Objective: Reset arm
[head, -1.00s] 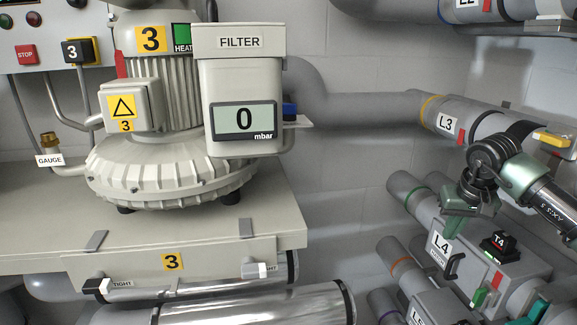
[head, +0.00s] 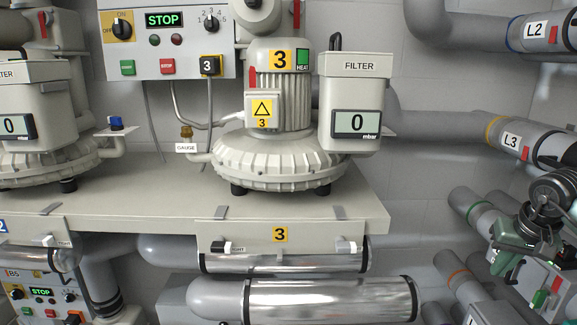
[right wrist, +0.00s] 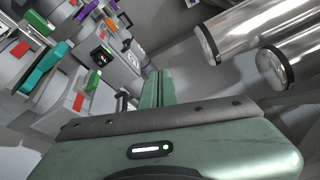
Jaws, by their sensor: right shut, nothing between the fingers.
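My right gripper (head: 499,262) is green and hangs at the right edge of the head view, in front of the grey pipes below the L3 pipe (head: 512,140). In the right wrist view its two green fingers (right wrist: 157,88) are together, with nothing between them. Part of the right arm is cut off by the picture edge. My left gripper is in neither view.
Blower 3 (head: 277,158) with its filter box (head: 350,120) stands on the bench (head: 150,209). Shiny pipes (head: 330,300) run below. A control panel (head: 185,55) reads STOP. Labelled pipes and valves crowd the right side, close to my right gripper.

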